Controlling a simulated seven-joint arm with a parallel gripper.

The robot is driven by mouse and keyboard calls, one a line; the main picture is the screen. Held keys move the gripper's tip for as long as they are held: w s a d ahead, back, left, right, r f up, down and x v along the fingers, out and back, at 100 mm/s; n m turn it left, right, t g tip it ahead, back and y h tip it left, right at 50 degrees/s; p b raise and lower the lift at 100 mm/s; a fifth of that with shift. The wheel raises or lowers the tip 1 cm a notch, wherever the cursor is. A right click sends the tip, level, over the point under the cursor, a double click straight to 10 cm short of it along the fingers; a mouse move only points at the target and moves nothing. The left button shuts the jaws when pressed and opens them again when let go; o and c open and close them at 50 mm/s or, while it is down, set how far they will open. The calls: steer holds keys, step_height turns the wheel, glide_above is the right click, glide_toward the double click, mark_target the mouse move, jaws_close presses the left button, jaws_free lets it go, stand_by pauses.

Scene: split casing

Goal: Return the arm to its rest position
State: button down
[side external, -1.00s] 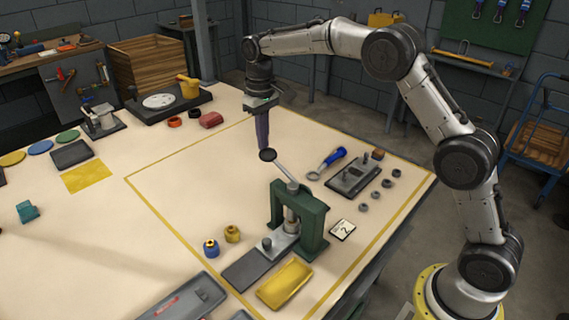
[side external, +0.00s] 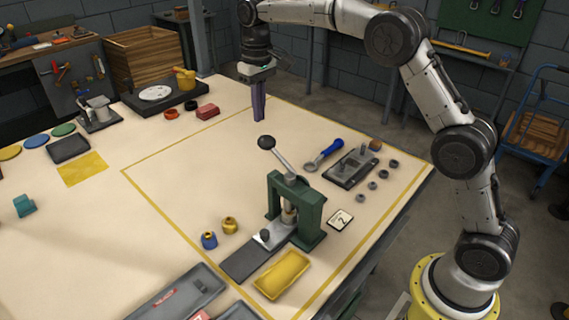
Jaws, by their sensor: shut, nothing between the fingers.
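My gripper (side external: 258,117) hangs from my arm above the back part of the cream table, pointing down. Its fingers are together with nothing between them. It is apart from the objects around it. Below and in front of it stands a green press (side external: 310,222) with a lever (side external: 277,156) that ends in a dark ball knob. The lever leans up to the left, clear of my fingers.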

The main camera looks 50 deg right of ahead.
steer(key=s+r+t, duration=0.3)
steer(key=s+r, duration=0.9)
steer(key=r, duration=0.2)
steer(key=s+d+t, duration=0.1)
steer(key=s, duration=1.3)
steer(key=s+f+t, duration=0.1)
steer(key=s+f, duration=0.9)
steer(key=f, duration=0.2)
steer(key=shift+s+f, duration=0.25)
steer(key=shift+f, duration=0.1)
